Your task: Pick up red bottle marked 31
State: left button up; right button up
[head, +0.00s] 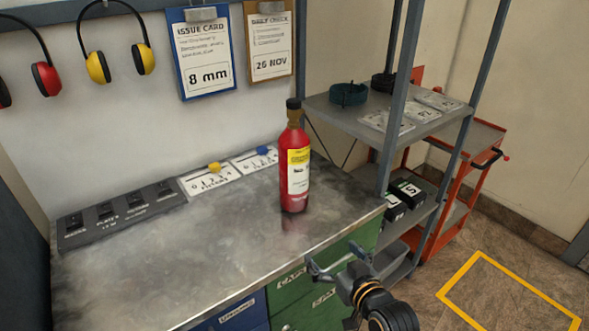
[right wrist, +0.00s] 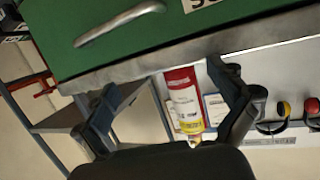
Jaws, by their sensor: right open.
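A red bottle (head: 294,170) with a dark cap and a yellow and white label stands upright on the grey worktop, near its right end. I cannot read a number on its label. My right gripper (head: 336,260) is open and empty, in front of the worktop's front edge and lower in the picture than the bottle. In the right wrist view the bottle (right wrist: 184,98) shows upside down between the spread fingers (right wrist: 164,80), beyond the worktop edge and apart from them. My left gripper is not in view.
The worktop (head: 150,265) has green drawers with handles below its front edge. A dark switch panel (head: 120,212) and white panels with knobs (head: 210,180) lie along the back. A metal shelf (head: 390,110) stands at right, with an orange cart (head: 465,180) behind it. The worktop's middle is clear.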

aim_at(299, 162)
jog(key=w+a+r+n+t+y, duration=0.1)
jog(key=w+a+r+t, duration=0.1)
jog(key=r, duration=0.6)
jog(key=w+a+r+t+y, duration=0.2)
jog(key=w+r, duration=0.1)
jog(key=r, duration=0.4)
jog(key=p+x, duration=0.1)
jog(key=x, duration=0.5)
jog(key=shift+w+r, duration=0.15)
jog(key=shift+w, duration=0.55)
jog(key=x, duration=0.2)
jog(key=r+p+x, duration=0.1)
jog(key=x, duration=0.1)
jog(key=shift+w+p, duration=0.3)
jog(key=shift+w+a, duration=0.15)
jog(key=shift+w, duration=0.2)
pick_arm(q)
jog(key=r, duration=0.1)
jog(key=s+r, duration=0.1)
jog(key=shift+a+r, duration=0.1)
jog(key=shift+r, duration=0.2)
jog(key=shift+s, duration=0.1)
pick_arm(e)
jog(key=shift+s, duration=0.1)
